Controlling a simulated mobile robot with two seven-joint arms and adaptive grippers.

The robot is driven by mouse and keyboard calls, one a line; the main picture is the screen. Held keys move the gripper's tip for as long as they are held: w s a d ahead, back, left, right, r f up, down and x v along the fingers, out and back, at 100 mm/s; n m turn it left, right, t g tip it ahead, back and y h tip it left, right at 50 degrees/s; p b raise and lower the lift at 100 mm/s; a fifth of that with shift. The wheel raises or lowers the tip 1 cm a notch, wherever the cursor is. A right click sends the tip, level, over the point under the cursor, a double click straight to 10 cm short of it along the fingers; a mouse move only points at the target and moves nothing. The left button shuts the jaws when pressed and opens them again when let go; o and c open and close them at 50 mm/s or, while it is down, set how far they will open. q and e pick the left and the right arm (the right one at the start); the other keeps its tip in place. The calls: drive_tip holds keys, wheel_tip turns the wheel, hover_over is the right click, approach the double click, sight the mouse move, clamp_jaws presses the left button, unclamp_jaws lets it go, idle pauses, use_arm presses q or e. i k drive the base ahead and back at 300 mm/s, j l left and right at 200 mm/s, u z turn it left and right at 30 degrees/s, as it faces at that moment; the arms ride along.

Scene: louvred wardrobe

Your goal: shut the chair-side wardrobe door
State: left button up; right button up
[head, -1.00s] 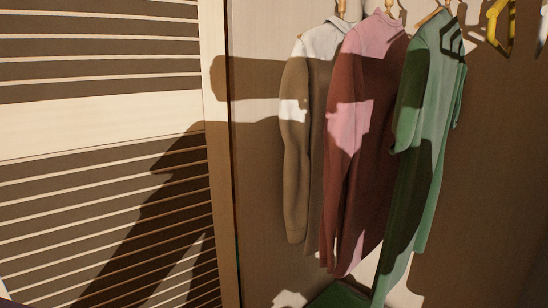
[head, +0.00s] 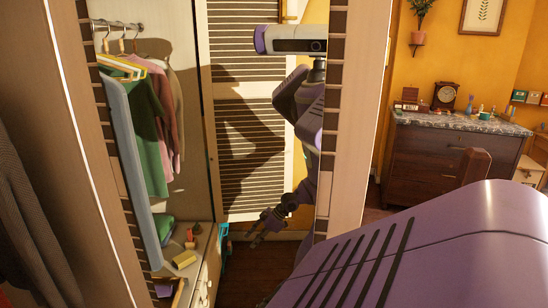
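The chair-side wardrobe door (head: 347,120) stands open in the head view. It shows a pale edge and a mirror on its inner face. The mirror reflects hanging clothes, the louvred other door (head: 247,150) and my own head and arm. A small reflection of one of my grippers shows low in the mirror, its fingers seemingly apart; I cannot tell which arm it belongs to. Neither gripper shows directly. A large purple part of my own arm fills the lower right, in front of the door's lower right side and the chair.
A chair back (head: 474,167) shows behind my purple arm. A dark dresser (head: 440,155) with a marble top, clock (head: 446,95) and small items stands beyond it. Dark clothing (head: 25,210) hangs at the far left. Some wooden floor shows between door and dresser.

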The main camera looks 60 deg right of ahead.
sight(224, 142)
drive_tip(key=k+l+z, duration=0.15)
drive_tip(key=l+z, duration=0.7)
drive_tip(key=l+u, duration=0.2)
drive_tip(key=l, duration=0.3)
drive_tip(key=k+l+u, duration=0.2)
drive_tip(key=l, duration=0.35)
drive_tip(key=l+u, duration=0.25)
drive_tip(key=l, duration=0.25)
drive_tip(key=l+u, duration=0.3)
drive_tip(key=l, duration=0.25)
drive_tip(key=i, duration=0.05)
